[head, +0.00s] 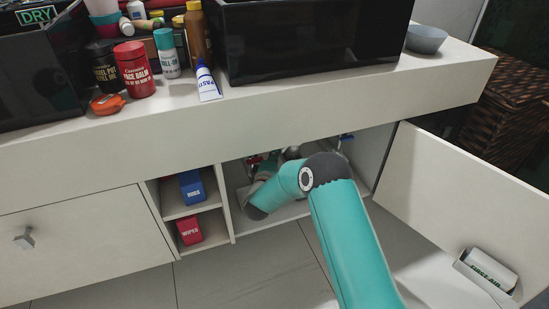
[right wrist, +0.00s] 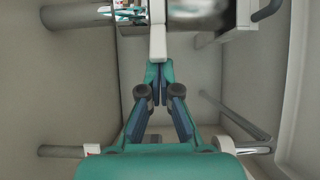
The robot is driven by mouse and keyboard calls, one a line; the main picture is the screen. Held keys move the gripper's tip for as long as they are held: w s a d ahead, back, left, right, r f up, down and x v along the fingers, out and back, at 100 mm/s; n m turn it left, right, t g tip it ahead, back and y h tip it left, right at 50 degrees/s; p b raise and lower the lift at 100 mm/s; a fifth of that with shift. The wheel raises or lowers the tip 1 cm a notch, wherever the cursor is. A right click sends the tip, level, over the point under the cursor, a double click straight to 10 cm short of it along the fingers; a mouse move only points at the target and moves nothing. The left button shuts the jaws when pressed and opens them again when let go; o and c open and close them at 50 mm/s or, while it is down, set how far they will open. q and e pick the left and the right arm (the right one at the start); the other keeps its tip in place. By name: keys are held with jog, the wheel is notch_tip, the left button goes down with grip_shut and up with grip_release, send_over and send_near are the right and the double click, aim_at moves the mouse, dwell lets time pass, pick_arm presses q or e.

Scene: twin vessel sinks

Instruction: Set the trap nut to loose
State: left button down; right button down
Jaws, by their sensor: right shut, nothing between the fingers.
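My right arm reaches into the open cabinet under the counter in the head view, and its own links hide the gripper there. In the right wrist view my right gripper (right wrist: 158,74) is shut and empty, its fingertips together. A narrow white upright part (right wrist: 157,32) stands right at the fingertips; I cannot tell whether they touch it or whether it belongs to the trap nut. A grey pipe-like part (head: 292,152) shows just above my arm in the cabinet. The trap nut cannot be made out clearly, nor its setting. My left gripper is not in view.
The open cabinet door (head: 455,195) stands to the right, with a first aid box (head: 490,268) in its holder. Cubbies with a blue box (head: 191,187) and a red box (head: 189,230) are left of the opening. Grey bars (right wrist: 235,118) run along the right in the wrist view.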

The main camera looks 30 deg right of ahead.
jog(key=shift+s+d+r+p, duration=0.15)
jog(key=shift+s+d+p, duration=0.25)
jog(key=shift+s+p, duration=0.3)
jog(key=shift+s, duration=0.25)
jog(key=shift+a, duration=0.1)
